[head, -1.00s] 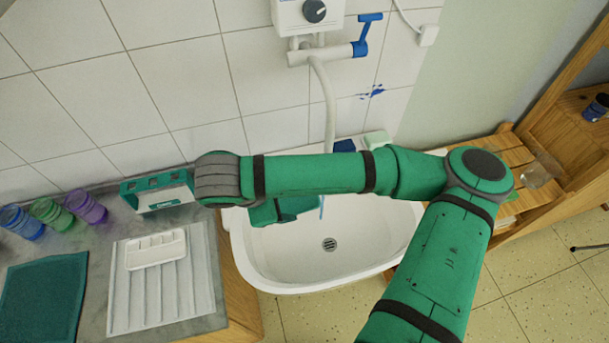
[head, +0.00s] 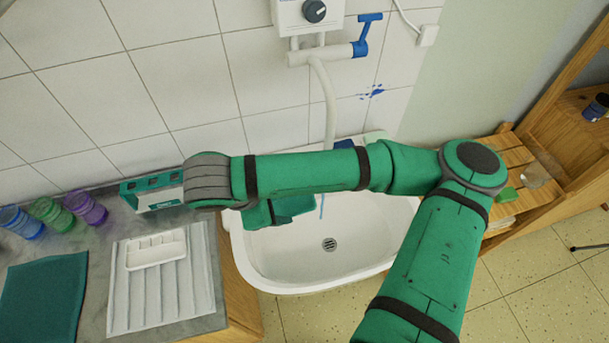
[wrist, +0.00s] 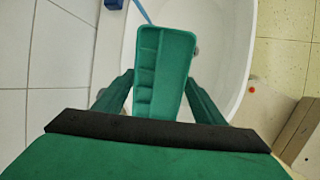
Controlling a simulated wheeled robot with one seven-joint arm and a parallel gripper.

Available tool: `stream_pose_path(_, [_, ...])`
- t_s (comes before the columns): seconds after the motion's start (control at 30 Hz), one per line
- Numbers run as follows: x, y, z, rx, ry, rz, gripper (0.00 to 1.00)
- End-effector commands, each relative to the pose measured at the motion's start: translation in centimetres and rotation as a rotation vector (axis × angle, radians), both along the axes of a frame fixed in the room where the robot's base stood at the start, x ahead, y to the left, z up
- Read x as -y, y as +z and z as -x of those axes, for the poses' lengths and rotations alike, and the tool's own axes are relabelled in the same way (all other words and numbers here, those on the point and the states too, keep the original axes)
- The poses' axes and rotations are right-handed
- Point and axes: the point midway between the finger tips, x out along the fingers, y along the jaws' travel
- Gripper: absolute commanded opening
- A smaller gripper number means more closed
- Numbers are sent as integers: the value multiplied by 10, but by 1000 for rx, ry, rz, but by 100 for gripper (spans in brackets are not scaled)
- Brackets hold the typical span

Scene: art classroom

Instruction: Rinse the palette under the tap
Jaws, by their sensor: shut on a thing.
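My gripper (wrist: 160,95) is shut on a green palette (wrist: 165,65), with one finger at each side of it. The palette has a row of small wells along its left side in the wrist view and a wide smooth part on the right. In the head view the palette (head: 294,206) hangs over the white sink (head: 290,265), partly hidden by my arm. The tap's pale spout (head: 330,100) bends down behind my arm. A thin blue streak, seemingly water, shows just right of the palette. I cannot tell whether it touches the palette. The tap's blue lever (head: 362,35) is at the upper right.
Left of the sink, a white tray (head: 156,250) lies on a ribbed drainboard (head: 185,300). A teal-and-white box (head: 150,190), coloured cups (head: 88,208) and a dark teal cloth (head: 42,300) are on the counter. A wooden shelf (head: 520,225) stands at right.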

Motion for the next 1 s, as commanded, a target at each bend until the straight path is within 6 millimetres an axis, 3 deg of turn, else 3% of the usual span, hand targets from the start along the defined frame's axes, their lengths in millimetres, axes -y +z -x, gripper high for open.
stream_pose_path(0.5, [-20, 26, 26, 1, 1, 2, 41])
stream_pose_path(1.0, [-21, 28, 28, 0, 0, 1, 41])
